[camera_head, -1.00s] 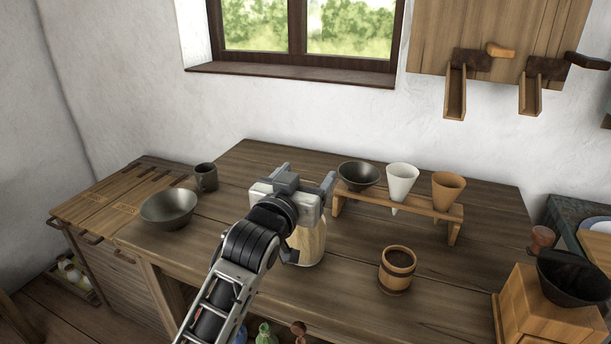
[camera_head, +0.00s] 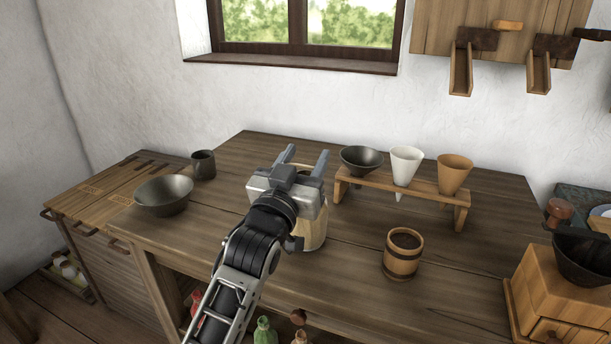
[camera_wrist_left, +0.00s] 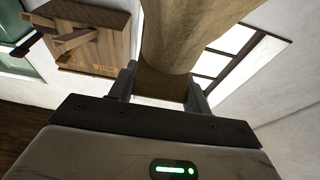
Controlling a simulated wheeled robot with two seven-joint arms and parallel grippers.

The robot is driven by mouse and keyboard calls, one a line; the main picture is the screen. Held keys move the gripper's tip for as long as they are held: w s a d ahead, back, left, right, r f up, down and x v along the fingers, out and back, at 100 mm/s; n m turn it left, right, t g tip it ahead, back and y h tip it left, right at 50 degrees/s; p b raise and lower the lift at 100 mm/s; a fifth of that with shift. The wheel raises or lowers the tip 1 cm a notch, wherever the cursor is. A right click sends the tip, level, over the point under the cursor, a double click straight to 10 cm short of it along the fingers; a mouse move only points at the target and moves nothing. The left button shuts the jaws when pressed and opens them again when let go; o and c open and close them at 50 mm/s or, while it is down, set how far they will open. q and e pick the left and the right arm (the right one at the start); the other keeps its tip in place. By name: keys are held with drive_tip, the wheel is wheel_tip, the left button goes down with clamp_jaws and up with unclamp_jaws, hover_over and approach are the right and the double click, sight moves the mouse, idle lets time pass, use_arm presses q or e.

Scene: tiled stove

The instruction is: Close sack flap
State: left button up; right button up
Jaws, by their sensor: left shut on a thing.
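The sack (camera_head: 314,236) is a tan, rounded, upright thing on the wooden table, mostly hidden behind my left gripper and wrist in the head view. My left gripper (camera_head: 304,159) is over its top, with both grey fingers pointing toward the window. In the left wrist view the sack's tan cloth (camera_wrist_left: 195,32) hangs large at the top centre. There my left gripper (camera_wrist_left: 161,88) is shut on a darker brown strip between its fingers, seemingly the sack flap (camera_wrist_left: 162,84). How far the flap lies over the opening is hidden. My right gripper is not in view.
A stand (camera_head: 420,195) with a dark bowl and two cones is to the right. A banded wooden mug (camera_head: 403,254) stands nearer. A grey bowl (camera_head: 164,195) and dark mug (camera_head: 203,164) are left. A wooden grinder (camera_head: 560,295) is at the right edge.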

use_arm(q)
drive_tip(key=b, duration=0.1)
drive_tip(key=f+t+b, duration=0.1)
drive_tip(key=shift+s+f+t+h+b, duration=0.15)
drive_tip(key=shift+f+t+h+b, duration=0.1)
drive_tip(key=shift+t+h+b, duration=0.05)
drive_tip(key=shift+s+a+r+t+b, duration=0.1)
drive_tip(key=shift+r+t+b, duration=0.1)
drive_tip(key=shift+t+b, duration=0.3)
drive_tip(key=shift+r, duration=0.1)
drive_tip(key=o, duration=1)
